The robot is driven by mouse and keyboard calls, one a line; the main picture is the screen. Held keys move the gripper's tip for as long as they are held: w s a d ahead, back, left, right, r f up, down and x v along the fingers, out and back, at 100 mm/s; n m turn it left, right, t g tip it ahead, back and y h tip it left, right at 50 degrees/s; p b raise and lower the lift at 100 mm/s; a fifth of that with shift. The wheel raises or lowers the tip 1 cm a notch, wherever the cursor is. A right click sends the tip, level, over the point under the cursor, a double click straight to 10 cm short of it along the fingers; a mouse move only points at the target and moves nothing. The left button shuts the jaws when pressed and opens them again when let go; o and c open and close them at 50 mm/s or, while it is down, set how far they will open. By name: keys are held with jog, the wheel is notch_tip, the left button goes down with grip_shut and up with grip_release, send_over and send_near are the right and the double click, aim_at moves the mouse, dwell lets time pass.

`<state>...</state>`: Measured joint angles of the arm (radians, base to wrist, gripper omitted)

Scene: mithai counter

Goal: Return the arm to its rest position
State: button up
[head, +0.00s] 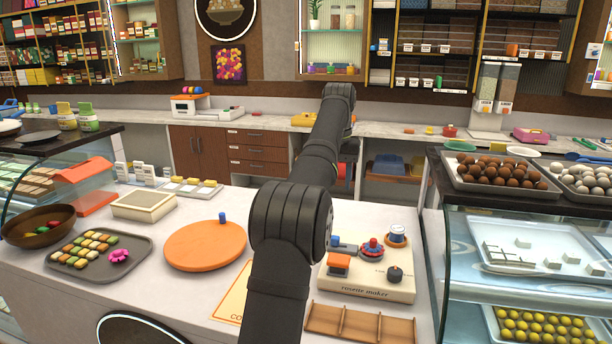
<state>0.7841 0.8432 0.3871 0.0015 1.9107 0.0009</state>
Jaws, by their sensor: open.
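My arm rises from the bottom edge of the head view, through a thick dark joint, to a bent joint near the back counter. Its links are dark grey to black. My gripper is not visible; the far end of the arm is hidden behind its own links or out of sight. I cannot see whether anything is between the jaws. Below and right of the arm, the rosette maker (364,285) sits on the white counter (205,306). An orange round board (205,246) lies left of the arm.
A tray of sweets (141,262), a brown bowl (38,228) and a cream box (143,205) stand at the left. A wooden divided tray (360,323) lies at the front. Glass cases flank the counter, with a dark tray (463,190) of brown balls on the right one.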

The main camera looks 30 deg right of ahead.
notch_tip(320, 180, down, 18)
jog(key=shift+r, duration=0.25)
dwell(0.6)
jog(key=o, duration=1.2)
jog(key=shift+d+r+m, duration=0.15)
jog(key=shift+r+m, duration=0.25)
jog(key=shift+r, duration=0.1)
notch_tip(320, 180, up, 8)
jog(key=d+m, duration=0.1)
jog(key=m, duration=0.8)
notch_tip(320, 180, up, 8)
jog(key=m, duration=0.8)
send_over(334, 237)
jog(key=s+d, duration=0.1)
jog(key=d, duration=0.1)
notch_tip(334, 237, down, 10)
jog(key=shift+s+a, duration=0.2)
jog(key=shift+a, duration=0.05)
